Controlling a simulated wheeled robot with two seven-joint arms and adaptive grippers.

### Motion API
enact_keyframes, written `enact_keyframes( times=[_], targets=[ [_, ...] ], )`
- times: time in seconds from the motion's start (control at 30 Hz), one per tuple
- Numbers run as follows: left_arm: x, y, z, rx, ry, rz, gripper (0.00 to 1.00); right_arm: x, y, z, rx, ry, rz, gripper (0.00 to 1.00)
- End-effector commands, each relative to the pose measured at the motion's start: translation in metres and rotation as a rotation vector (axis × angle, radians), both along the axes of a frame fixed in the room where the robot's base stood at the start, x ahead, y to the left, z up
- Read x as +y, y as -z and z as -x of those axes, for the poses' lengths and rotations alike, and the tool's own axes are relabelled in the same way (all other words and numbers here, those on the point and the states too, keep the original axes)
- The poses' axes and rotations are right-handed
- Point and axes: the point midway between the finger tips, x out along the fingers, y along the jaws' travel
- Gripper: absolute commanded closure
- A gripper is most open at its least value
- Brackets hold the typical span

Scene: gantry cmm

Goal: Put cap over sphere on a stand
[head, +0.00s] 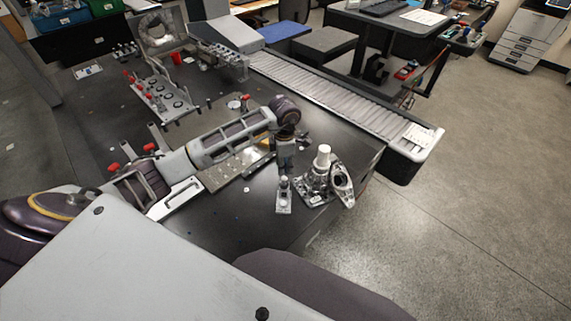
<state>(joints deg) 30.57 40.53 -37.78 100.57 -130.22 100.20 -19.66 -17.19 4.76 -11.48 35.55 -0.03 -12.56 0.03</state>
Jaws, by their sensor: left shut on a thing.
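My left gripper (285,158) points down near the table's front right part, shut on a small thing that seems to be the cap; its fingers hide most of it. Just below the fingertips, a small stand (284,207) with a light base plate bears a small, pale round sphere (284,183). I cannot tell whether the held cap touches the sphere. My right gripper is not in view.
A metal fixture with a white cylinder (323,157) stands close to the right of the stand. The dark table (240,213) is bare in front. A roller conveyor (330,95) runs along the table's far right side. Fixtures with red knobs (161,95) stand at the back left.

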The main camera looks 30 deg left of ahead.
Motion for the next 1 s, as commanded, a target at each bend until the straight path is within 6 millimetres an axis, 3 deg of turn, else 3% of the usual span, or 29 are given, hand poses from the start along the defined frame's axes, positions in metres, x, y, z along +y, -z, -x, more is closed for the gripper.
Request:
enact_keyframes(
  times=[1.0],
  targets=[
    [0.0037, 0.0001, 0.0015, -0.001, -0.111, -0.002, 0.79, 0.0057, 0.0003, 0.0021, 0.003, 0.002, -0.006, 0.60]
  ],
)
